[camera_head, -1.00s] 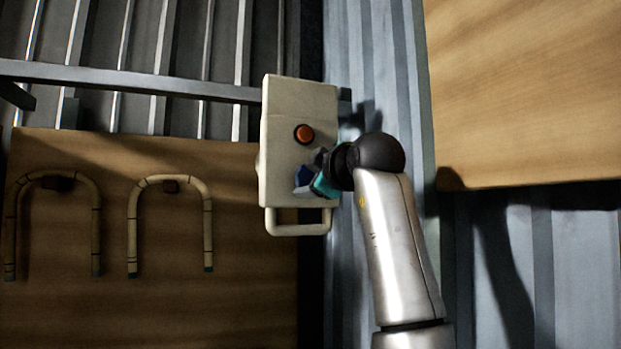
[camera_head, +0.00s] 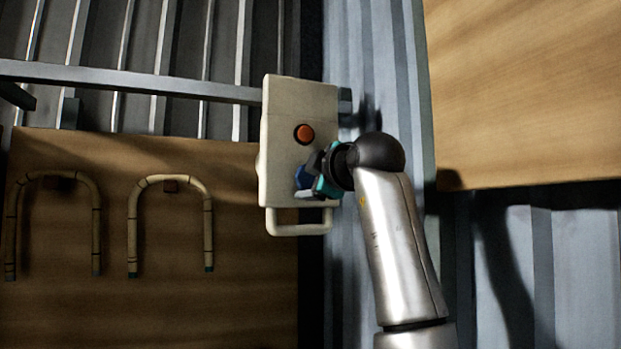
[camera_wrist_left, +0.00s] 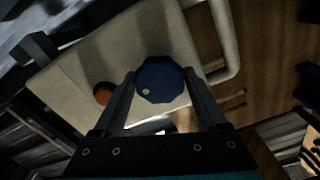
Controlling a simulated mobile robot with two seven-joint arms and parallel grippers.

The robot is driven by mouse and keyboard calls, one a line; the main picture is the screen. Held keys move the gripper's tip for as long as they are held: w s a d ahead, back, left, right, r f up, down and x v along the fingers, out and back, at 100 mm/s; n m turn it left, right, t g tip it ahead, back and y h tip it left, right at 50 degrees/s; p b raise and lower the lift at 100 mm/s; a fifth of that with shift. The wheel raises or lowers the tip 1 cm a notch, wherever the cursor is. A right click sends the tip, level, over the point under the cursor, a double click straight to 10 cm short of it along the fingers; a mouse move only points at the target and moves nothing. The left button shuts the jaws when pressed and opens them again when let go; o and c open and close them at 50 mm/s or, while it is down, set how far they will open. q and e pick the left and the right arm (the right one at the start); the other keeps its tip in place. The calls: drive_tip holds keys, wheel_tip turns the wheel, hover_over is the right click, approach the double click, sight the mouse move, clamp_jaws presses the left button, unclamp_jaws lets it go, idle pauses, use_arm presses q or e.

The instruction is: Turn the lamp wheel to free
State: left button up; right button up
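The lamp wheel is a dark blue, many-sided knob (camera_wrist_left: 160,80) with a small pale dot near its edge. It sits on the face of a cream box (camera_head: 285,105); in the head view only a blue bit of it (camera_head: 302,177) shows beside my gripper. My left gripper (camera_head: 316,174) is at the lower right of the box face. In the left wrist view its two fingers (camera_wrist_left: 160,84) lie against opposite sides of the wheel, shut on it. My right gripper is in neither view.
A round orange button (camera_head: 303,134) sits above the wheel on the box. A cream handle loop (camera_head: 298,230) hangs under the box. Two bent rattan hoops (camera_head: 207,225) hang on a wooden board at left. A metal rail (camera_head: 130,80) runs behind the box.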

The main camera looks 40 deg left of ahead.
use_arm(q)
drive_tip(key=shift+o, duration=1.4)
drive_tip(key=b+v, duration=0.5)
drive_tip(key=v, duration=1)
drive_tip(key=shift+d, duration=0.1)
